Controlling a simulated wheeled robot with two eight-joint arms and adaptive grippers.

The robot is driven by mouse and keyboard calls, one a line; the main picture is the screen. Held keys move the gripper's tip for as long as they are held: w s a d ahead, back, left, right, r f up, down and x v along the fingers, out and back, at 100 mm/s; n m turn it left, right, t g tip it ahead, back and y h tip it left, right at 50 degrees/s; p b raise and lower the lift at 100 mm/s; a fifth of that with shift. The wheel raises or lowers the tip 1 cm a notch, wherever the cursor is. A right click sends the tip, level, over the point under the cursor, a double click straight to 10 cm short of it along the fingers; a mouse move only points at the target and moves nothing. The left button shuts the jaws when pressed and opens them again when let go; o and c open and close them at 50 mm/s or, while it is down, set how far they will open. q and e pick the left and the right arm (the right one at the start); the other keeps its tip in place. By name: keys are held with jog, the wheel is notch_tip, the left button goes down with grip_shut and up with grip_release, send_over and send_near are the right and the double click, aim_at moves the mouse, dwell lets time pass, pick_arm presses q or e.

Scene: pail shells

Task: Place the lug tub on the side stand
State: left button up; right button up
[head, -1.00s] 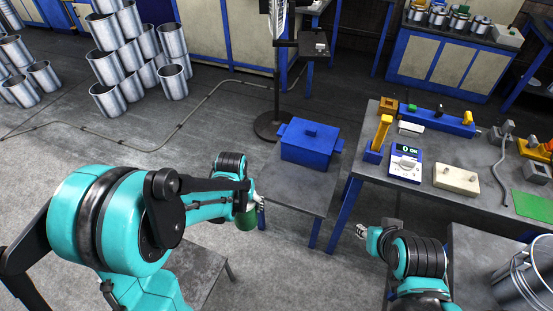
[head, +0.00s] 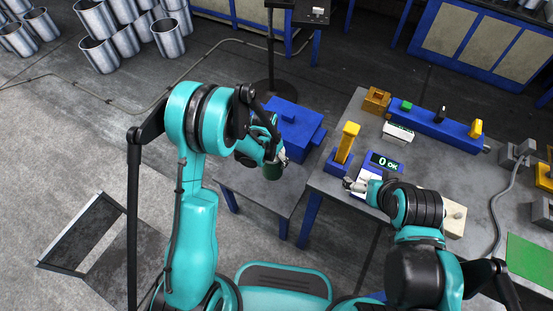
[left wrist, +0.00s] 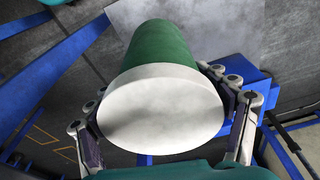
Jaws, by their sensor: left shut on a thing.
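The lug tub (head: 272,172) is a small green cylinder; in the left wrist view its green side (left wrist: 160,45) and round white end face (left wrist: 160,110) show. My left gripper (head: 280,161) is shut on it, with fingers on both sides in the wrist view (left wrist: 165,105). In the head view the tub appears over the side stand (head: 250,186), a grey-topped table with blue legs. Whether it touches the top I cannot tell. My right gripper (head: 354,185) is near the front left of the workbench, by the gauge; its finger opening is too small to judge.
A blue lidded box (head: 298,122) stands at the back of the side stand, close behind my left gripper. The workbench (head: 345,205) on the right holds a yellow-handled tool (head: 346,143), a gauge reading "0 OK" (head: 384,162) and a blue rail (head: 436,126). The stand's front looks bare.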

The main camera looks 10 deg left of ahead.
pick_arm(q)
jog(key=w+d+f+m+b, duration=0.1)
jog(key=w+d+f+m, duration=0.2)
jog(key=f, duration=0.5)
jog(key=w+a+f+b, duration=0.1)
jog(key=a+f+b, duration=0.1)
jog(key=a+f, duration=0.1)
jog(key=w+a+f+b, duration=0.1)
jog(key=a+f+b, duration=0.1)
jog(key=a+f, duration=0.1)
jog(key=w+a+f+b, duration=0.1)
jog(key=a+f+b, duration=0.1)
jog(key=f, duration=0.3)
jog(key=shift+w+a+f, duration=0.1)
jog(key=shift+w+a, duration=0.3)
jog(key=shift+a, duration=0.4)
jog(key=o, duration=1.2)
